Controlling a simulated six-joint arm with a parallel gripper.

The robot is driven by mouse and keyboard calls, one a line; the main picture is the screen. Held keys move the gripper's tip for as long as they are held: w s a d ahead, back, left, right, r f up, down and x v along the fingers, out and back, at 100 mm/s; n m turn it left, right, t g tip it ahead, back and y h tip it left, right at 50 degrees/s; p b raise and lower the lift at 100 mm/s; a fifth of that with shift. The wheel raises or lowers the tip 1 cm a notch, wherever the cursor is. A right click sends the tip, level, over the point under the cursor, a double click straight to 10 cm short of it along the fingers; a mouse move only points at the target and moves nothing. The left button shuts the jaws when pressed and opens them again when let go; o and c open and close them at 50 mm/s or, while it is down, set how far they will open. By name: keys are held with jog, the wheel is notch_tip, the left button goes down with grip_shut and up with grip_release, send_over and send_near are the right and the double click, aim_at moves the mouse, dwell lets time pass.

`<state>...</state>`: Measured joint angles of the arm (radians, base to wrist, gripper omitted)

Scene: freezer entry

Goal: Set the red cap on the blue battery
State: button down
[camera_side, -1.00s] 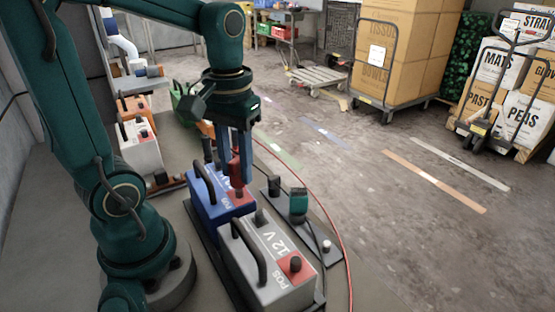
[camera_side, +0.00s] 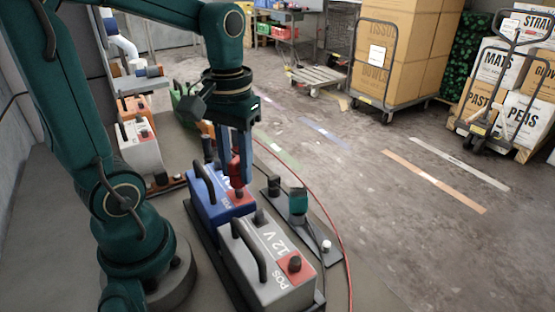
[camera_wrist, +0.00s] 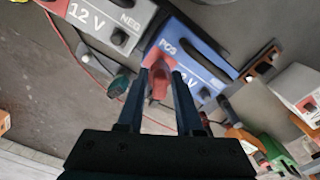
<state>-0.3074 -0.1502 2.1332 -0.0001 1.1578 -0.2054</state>
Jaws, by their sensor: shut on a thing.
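The blue battery (camera_side: 205,207) stands on the bench behind the grey 12 V battery, with a black handle and a red POS patch at its near right corner. The red cap (camera_side: 236,171) is between the fingers of my gripper (camera_side: 235,180), right above that patch. My gripper is shut on the cap. The wrist view shows the cap (camera_wrist: 158,82) between both fingers (camera_wrist: 160,76), over the POS end of the blue battery (camera_wrist: 207,58). The cap hides the post under it. I cannot tell whether the cap touches the post.
The grey battery (camera_side: 262,262) stands close in front. A dark plate (camera_side: 318,243) with a green-topped object (camera_side: 298,203) is to the right, next to a red cable (camera_side: 340,248). A white battery (camera_side: 138,150) stands behind. The floor at right is mostly open.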

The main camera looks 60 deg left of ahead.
jog(key=shift+f, duration=1.4)
jog(key=shift+c, duration=2.4)
grip_release()
jog(key=shift+r, duration=2.6)
jog(key=shift+d, duration=0.1)
